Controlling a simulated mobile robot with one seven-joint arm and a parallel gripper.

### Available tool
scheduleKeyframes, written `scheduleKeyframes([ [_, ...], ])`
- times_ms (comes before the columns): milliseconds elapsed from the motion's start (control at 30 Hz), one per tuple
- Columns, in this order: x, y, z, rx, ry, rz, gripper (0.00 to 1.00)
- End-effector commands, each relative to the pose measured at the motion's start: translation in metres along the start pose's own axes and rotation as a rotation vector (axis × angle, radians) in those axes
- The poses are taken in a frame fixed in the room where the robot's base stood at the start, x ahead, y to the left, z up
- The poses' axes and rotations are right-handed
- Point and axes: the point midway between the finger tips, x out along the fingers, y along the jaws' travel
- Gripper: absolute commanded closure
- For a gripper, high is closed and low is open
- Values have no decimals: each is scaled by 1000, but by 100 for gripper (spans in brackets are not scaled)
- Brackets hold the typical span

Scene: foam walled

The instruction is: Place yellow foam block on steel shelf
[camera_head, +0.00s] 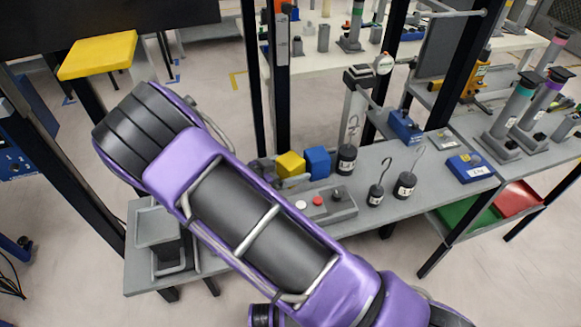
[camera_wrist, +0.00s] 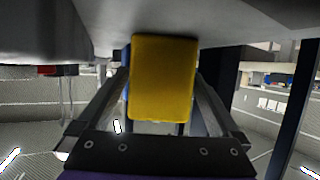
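The yellow foam block (camera_wrist: 162,80) fills the middle of the wrist view, between the two fingers of my gripper (camera_wrist: 162,78). Both fingers meet the block's sides, so the gripper looks shut on it. The wrist view is upside down, and the block's end is against or very near a grey surface (camera_wrist: 250,18). In the head view a small yellow block (camera_head: 290,164) shows at the back of a grey bench (camera_head: 365,205), next to a blue block (camera_head: 317,162). My purple arm hides most of my gripper there. I cannot tell which grey surface is the steel shelf.
A yellow slab (camera_head: 98,55) sits at upper left. Bare bench shows at the front right.

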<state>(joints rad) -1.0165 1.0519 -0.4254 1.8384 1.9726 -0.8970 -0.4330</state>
Motion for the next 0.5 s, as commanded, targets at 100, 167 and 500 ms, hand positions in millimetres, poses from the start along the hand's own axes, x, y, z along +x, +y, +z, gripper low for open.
scheduleKeyframes([
  [100, 0, 0, 0, 0, 0, 0, 0],
  [167, 0, 0, 0, 0, 0, 0, 0],
  [500, -38, -1, -3, 0, -3, -3, 0],
])
